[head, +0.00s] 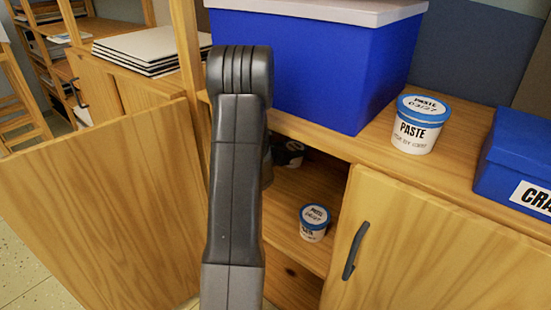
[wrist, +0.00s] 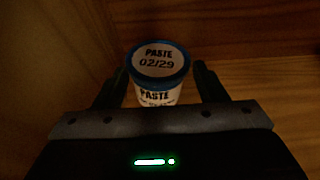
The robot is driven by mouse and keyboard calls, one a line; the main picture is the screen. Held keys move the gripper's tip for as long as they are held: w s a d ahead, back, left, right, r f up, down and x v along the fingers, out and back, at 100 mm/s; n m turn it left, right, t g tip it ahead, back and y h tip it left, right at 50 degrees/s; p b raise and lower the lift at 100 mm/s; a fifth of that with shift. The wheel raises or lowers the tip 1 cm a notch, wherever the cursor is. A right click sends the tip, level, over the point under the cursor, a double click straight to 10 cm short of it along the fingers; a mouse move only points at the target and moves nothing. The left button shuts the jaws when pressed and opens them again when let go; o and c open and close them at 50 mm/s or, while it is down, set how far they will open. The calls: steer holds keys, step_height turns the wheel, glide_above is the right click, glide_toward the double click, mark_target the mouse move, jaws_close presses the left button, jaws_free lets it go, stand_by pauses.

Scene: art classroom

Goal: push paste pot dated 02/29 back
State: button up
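The paste pot dated 02/29 (wrist: 157,95) is a white tub with a blue-rimmed lid. In the wrist view it stands upright between the two dark fingers of my gripper (wrist: 161,72). The fingers are apart, with a gap showing on each side of the pot. I cannot tell whether the pot touches the gripper's palm. In the head view my arm reaches into the open cabinet and hides most of the gripper, and I cannot make out this pot there.
Another paste pot (head: 313,222) stands on the cabinet shelf, right of my arm. A larger paste pot (head: 416,124), a blue bin (head: 315,65) and a blue crate (head: 515,165) are on top. The left door (head: 100,200) is open; the right door (head: 430,250) looks closed.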

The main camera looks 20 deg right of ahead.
steer(key=shift+s+a, duration=0.1)
steer(key=shift+s, duration=0.15)
steer(key=s+a, duration=0.1)
steer(key=a, duration=0.1)
steer(key=s+a+b, duration=0.1)
steer(key=s+a, duration=0.1)
steer(key=s+a+b, duration=0.1)
steer(key=a, duration=0.2)
steer(key=shift+s+f, duration=0.2)
steer(key=shift+f, duration=0.05)
steer(key=shift+s+a, duration=0.75)
steer(key=shift+a, duration=0.4)
steer(key=shift+s+a, duration=0.8)
steer(key=shift+a, duration=0.35)
steer(key=shift+s+a, duration=0.75)
steer(key=shift+a, duration=0.4)
steer(key=w+d, duration=0.2)
steer(key=d, duration=0.1)
steer(key=w+d, duration=0.2)
steer(key=d, duration=0.1)
steer(key=w+d, duration=0.2)
steer(key=d, duration=0.1)
